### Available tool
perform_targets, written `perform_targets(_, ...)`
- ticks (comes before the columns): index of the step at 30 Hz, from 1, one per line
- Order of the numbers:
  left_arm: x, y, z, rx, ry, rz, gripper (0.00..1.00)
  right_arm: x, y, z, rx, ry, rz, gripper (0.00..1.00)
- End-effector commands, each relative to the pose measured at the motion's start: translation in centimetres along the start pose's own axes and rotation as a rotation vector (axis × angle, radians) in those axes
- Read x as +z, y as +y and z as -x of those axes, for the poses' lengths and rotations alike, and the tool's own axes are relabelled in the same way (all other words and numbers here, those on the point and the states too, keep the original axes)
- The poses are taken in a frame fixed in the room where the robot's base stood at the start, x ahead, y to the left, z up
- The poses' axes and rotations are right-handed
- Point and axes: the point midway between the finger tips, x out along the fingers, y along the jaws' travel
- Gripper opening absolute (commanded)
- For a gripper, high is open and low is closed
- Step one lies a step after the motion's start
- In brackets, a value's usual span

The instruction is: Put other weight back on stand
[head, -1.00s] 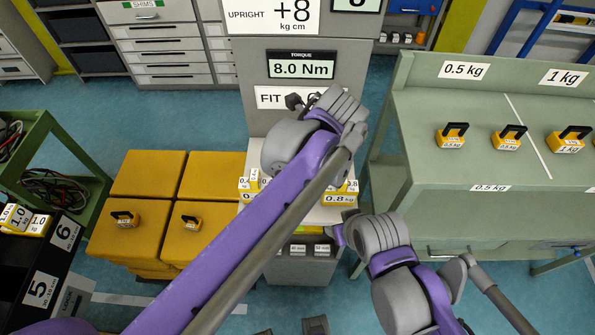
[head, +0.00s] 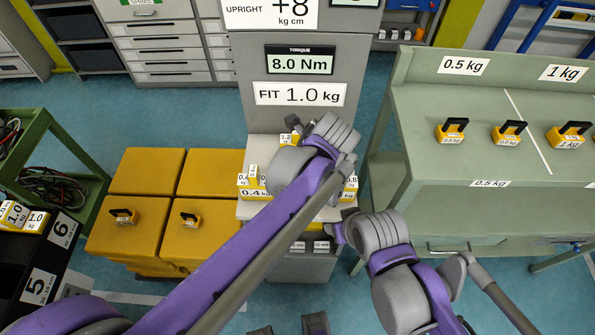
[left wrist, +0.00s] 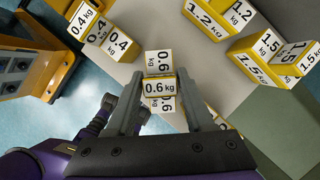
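In the left wrist view, a small yellow-and-white 0.6 kg weight (left wrist: 159,87) sits between the fingertips of my left gripper (left wrist: 160,75). Both fingers appear to touch its sides, over a pale shelf (left wrist: 190,60). In the head view, my left arm covers most of this shelf (head: 247,210), and its fingertips are hidden. A 0.4 kg weight (head: 254,193) shows at the shelf's left front. My right gripper (head: 340,234) is low, by the shelf's right front; its fingers are not clear. Black-handled weights stand on yellow blocks (head: 150,175) and the green bench (head: 455,190).
In the left wrist view, a 0.4 kg weight (left wrist: 105,35), a 1.2 kg weight (left wrist: 212,20) and a 1.5 kg weight (left wrist: 265,60) stand close around. The column's sign (head: 299,94) reads FIT 1.0 kg. A black rack (head: 40,255) with 1.0 kg weights is at left.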

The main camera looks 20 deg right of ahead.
Motion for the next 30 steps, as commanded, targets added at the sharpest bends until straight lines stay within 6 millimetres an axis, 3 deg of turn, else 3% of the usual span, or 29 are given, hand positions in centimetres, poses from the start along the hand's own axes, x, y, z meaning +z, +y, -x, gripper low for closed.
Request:
perform_targets(1, 0.0, 0.0, 0.0, 0.0, 0.0, 0.0, 0.63, 0.0, 0.0, 0.0, 0.0, 0.0, 0.0, 0.57)
perform_targets(3, 0.0, 0.0, 0.1, 0.0, 0.0, 0.0, 0.76, 0.0, 0.0, 0.0, 0.0, 0.0, 0.0, 0.57)
perform_targets(4, 0.0, 0.0, 0.1, 0.0, 0.0, 0.0, 0.77, 0.0, 0.0, 0.0, 0.0, 0.0, 0.0, 0.57)
perform_targets(12, 0.1, 0.0, 0.2, 0.0, 0.0, 0.0, 0.77, -0.1, 0.0, 0.1, 0.0, 0.001, 0.0, 0.57)
perform_targets(16, 0.1, 0.0, 1.1, -0.001, 0.0, -0.001, 0.77, -0.3, 0.0, 0.3, 0.0, 0.002, 0.0, 0.57)
perform_targets(30, 0.1, 0.0, 10.4, -0.002, 0.0, -0.002, 0.77, -0.7, 0.0, 0.7, 0.0, 0.005, 0.0, 0.57)
